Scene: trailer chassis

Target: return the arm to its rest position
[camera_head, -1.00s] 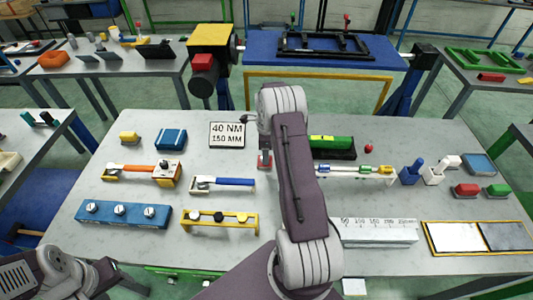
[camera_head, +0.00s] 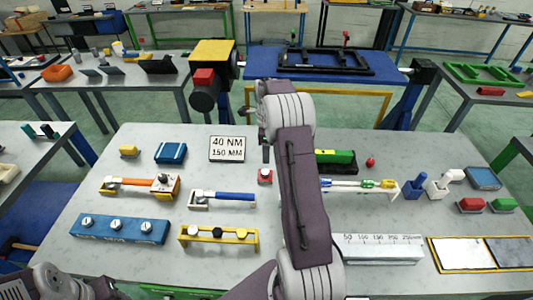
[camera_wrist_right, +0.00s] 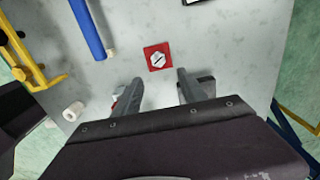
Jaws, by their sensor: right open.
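My right arm reaches up through the middle of the head view, over the table. Its gripper is mostly hidden behind the arm's end there. In the right wrist view the right gripper (camera_wrist_right: 159,82) has its two fingers apart with nothing between them. A small red block (camera_head: 265,176) with a pale knob stands on the table just below the gripper. In the wrist view the red block (camera_wrist_right: 158,56) lies beyond the fingertips, clear of them. Part of my left arm shows at the bottom left of the head view; its gripper is out of frame.
Around the arm on the grey table (camera_head: 190,262) are a torque sign (camera_head: 227,149), a blue-handled tool (camera_head: 223,195), a yellow rack (camera_head: 218,236), a blue block (camera_head: 119,229) and a white scale block (camera_head: 378,249). A blue bench (camera_head: 300,65) stands behind.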

